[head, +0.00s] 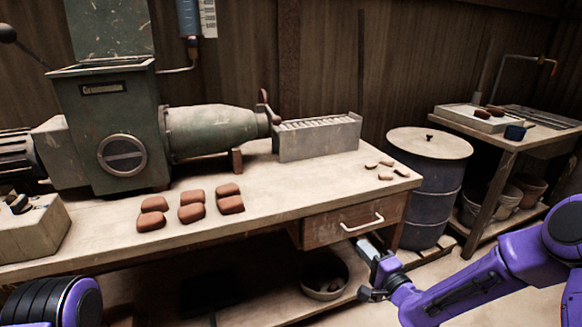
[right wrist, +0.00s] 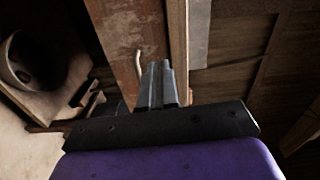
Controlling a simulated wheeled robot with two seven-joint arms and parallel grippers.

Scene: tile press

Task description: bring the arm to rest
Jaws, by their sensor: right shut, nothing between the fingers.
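My right gripper (head: 372,270) is in front of the bench, below its top and close to the drawer (head: 345,221) with the pale handle. It is shut and empty; its two fingers lie together in the right wrist view (right wrist: 158,84). The purple right arm comes in from the right edge of the head view. At the lower left of the head view a purple and black part of my left arm shows, but the left gripper is not in view.
The bench (head: 260,190) carries a green press (head: 120,130), several brown clay blocks (head: 191,205) and a grey slotted box (head: 320,137). A lidded drum (head: 430,190) stands to the right. A bucket (head: 325,275) sits on the lower shelf. Bench edge and drawer are close to my right gripper.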

